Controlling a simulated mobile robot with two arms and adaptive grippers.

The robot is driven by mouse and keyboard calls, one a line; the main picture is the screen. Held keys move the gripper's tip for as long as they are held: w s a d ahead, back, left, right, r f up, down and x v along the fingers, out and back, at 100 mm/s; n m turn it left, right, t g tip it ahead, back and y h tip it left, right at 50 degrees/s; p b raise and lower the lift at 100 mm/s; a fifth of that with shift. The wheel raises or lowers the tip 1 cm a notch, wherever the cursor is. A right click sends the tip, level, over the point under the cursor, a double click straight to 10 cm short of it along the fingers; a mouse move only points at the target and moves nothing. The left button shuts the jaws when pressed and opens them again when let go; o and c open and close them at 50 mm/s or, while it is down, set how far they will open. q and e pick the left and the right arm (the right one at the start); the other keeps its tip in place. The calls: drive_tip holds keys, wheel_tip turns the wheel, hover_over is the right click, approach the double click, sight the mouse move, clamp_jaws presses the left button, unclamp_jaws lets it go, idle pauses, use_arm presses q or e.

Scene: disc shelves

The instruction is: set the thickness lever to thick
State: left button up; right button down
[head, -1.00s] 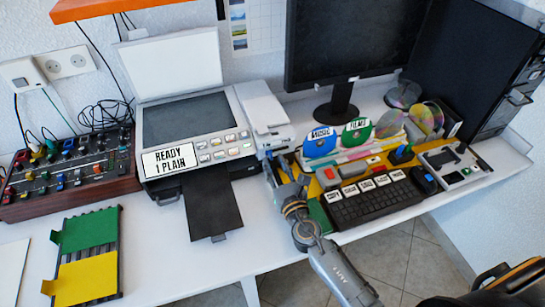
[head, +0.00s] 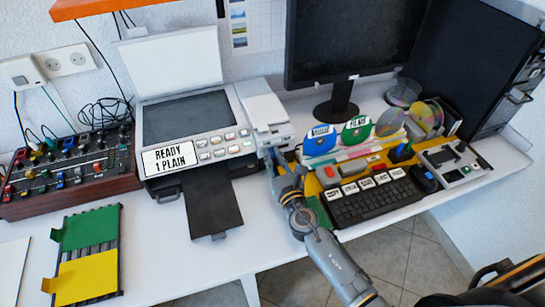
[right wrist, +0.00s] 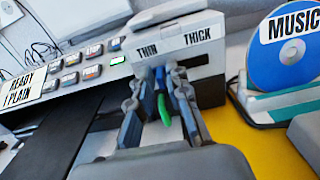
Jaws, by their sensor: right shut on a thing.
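The printer's thickness unit carries the words THIN (right wrist: 147,50) on the left and THICK (right wrist: 197,37) on the right, in the right wrist view. In the head view my right gripper (head: 279,172) is at the right side of the printer (head: 188,118), whose display (head: 170,159) reads READY 1 PLAIN. My left gripper is out of view.
The blue MUSIC disc (right wrist: 289,48) stands close by on the right. A dark output tray (head: 212,205) juts out from the printer. A knobbed mixer (head: 70,172) sits far left.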

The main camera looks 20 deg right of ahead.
sight(287, 144)
drive_tip(key=d, duration=0.5)
drive_tip(key=shift+d, duration=0.1)
drive_tip(key=c, duration=1.5)
unclamp_jaws()
drive_tip(key=shift+d, duration=0.15)
drive_tip(key=shift+s, duration=0.1)
drive_tip(key=s, duration=1.1)
drive_tip(key=shift+s+d, duration=0.15)
drive_tip(key=shift+s, duration=0.2)
